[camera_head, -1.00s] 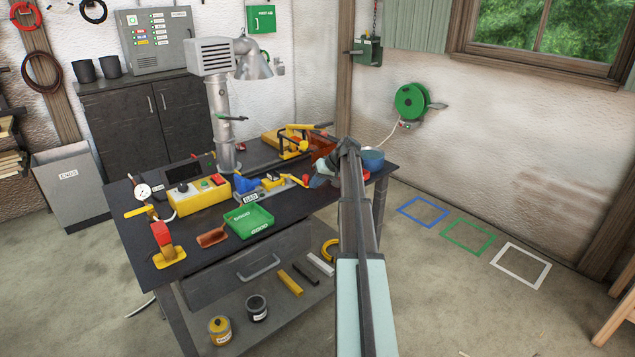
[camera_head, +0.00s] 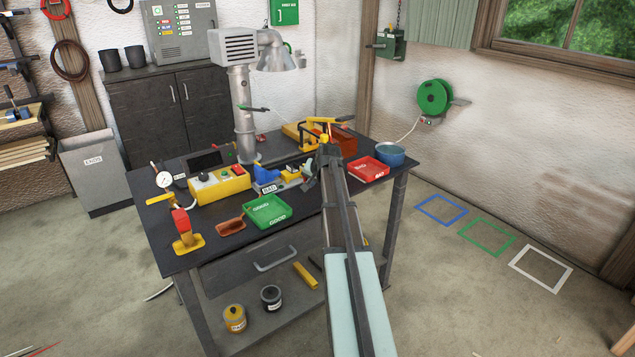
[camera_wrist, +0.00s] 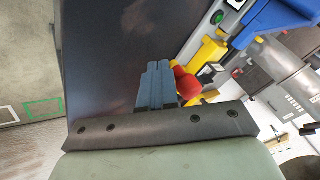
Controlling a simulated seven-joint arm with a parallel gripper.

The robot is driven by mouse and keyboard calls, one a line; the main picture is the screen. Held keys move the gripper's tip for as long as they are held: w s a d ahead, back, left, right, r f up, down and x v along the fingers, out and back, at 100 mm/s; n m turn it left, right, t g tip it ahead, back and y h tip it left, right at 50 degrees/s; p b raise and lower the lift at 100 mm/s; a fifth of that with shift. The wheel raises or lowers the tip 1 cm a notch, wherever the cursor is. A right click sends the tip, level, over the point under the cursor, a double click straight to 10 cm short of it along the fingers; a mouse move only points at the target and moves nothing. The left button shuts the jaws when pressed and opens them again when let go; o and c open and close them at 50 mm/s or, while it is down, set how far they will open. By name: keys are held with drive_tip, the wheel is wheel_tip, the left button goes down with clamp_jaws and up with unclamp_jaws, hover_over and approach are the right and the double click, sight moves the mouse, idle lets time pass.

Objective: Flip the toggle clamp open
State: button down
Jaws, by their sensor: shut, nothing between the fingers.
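The yellow toggle clamp (camera_head: 291,174) is on the bench beside the blue fixture (camera_head: 266,175). My gripper (camera_head: 309,170) is shut and empty, low over the bench at the clamp's right side. In the wrist view, the shut grey-blue fingers (camera_wrist: 156,72) are just left of a red knob (camera_wrist: 188,85) beside yellow clamp parts (camera_wrist: 208,50). I cannot tell whether the fingers touch the knob. My arm and gripper hide part of the clamp in the head view, and its handle position is unclear there.
A green tray (camera_head: 267,211) lies in front of the fixture. A red tray (camera_head: 369,169) and a blue bowl (camera_head: 390,154) are to the right of my arm. A yellow control box (camera_head: 220,187) stands left, and a duct post (camera_head: 243,115) rises behind.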

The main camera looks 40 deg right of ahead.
drive_tip(key=shift+w+a, duration=0.4)
drive_tip(key=shift+a, duration=0.25)
drive_tip(key=shift+w+a, duration=0.1)
drive_tip(key=shift+a, duration=0.05)
drive_tip(key=shift+s, duration=0.6)
drive_tip(key=s, duration=0.1)
drive_tip(key=s+d, duration=0.1)
drive_tip(key=s, duration=0.1)
drive_tip(key=shift+d, duration=0.2)
drive_tip(key=a+v, duration=0.1)
drive_tip(key=v, duration=0.9)
drive_tip(key=shift+w, duration=0.15)
